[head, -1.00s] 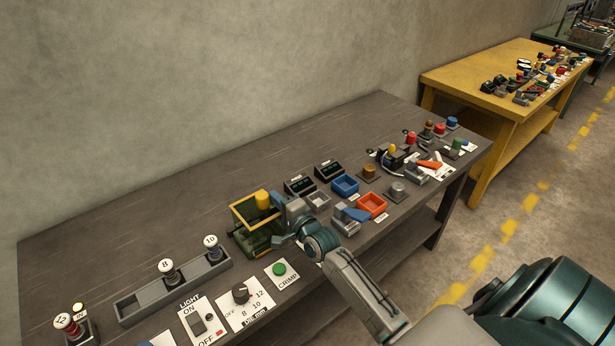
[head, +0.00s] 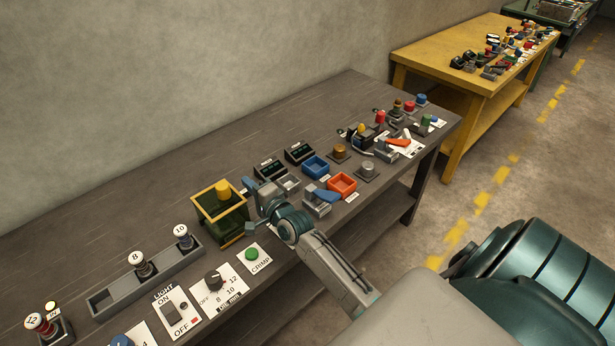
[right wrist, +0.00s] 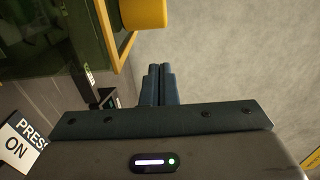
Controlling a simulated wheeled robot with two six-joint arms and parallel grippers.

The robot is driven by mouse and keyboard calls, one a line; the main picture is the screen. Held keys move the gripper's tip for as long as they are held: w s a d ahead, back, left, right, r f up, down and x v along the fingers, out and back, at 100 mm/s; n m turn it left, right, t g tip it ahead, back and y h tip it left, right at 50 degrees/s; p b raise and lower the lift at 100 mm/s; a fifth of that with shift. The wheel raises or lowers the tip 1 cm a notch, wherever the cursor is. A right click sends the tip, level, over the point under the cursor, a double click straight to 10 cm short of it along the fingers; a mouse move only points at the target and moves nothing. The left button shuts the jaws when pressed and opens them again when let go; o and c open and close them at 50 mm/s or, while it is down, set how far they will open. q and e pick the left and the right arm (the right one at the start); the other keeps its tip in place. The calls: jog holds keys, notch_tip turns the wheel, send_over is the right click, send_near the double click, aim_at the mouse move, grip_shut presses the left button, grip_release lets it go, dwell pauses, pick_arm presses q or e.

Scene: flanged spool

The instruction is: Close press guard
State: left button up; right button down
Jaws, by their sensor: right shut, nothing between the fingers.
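The press guard (head: 231,226) is a dark green-tinted box with a yellow frame around its top and a yellow knob (head: 222,189). It stands on the grey bench behind the green CRIMP button (head: 252,253). My right gripper (head: 251,187) is just right of the guard, near the height of its frame, shut and empty. In the right wrist view the shut fingertips (right wrist: 158,70) point past the yellow knob (right wrist: 143,13) and frame edge, with a small gap. The tinted panel (right wrist: 45,35) shows at upper left. I cannot tell how fully the guard is closed. My left gripper is not in view.
A grey rack (head: 150,280) with knobs marked 8 and 10 stands left of the guard. The dial (head: 213,280) and light switch (head: 172,312) are in front. Blue (head: 316,166) and orange (head: 342,184) trays stand to the right. The bench behind is clear.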

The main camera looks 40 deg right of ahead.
pick_arm(q)
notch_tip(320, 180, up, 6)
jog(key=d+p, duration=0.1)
jog(key=p, duration=0.5)
pick_arm(e)
jog(key=s+d, duration=0.2)
jog(key=s, duration=1.8)
jog(key=s+d+f+n+g+h+b, duration=0.1)
jog(key=s+d+f+n+g+b, duration=0.25)
jog(key=f, duration=1.45)
jog(key=s+a+f+n+g+h+b, duration=0.15)
jog(key=s+f+n+g, duration=0.45)
jog(key=f, duration=1.3)
pick_arm(q)
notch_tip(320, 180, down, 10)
jog(key=b, duration=0.4)
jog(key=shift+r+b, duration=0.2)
jog(key=shift+b, duration=0.1)
pick_arm(e)
jog(key=s+f+n+g, duration=0.3)
jog(key=s+f+n, duration=0.1)
jog(key=s+f, duration=0.7)
jog(key=s+a+f+n+g, duration=0.1)
jog(key=s+f+n+g, duration=0.3)
jog(key=s+f, duration=0.8)
jog(key=s, duration=0.5)
jog(key=shift+a, duration=0.2)
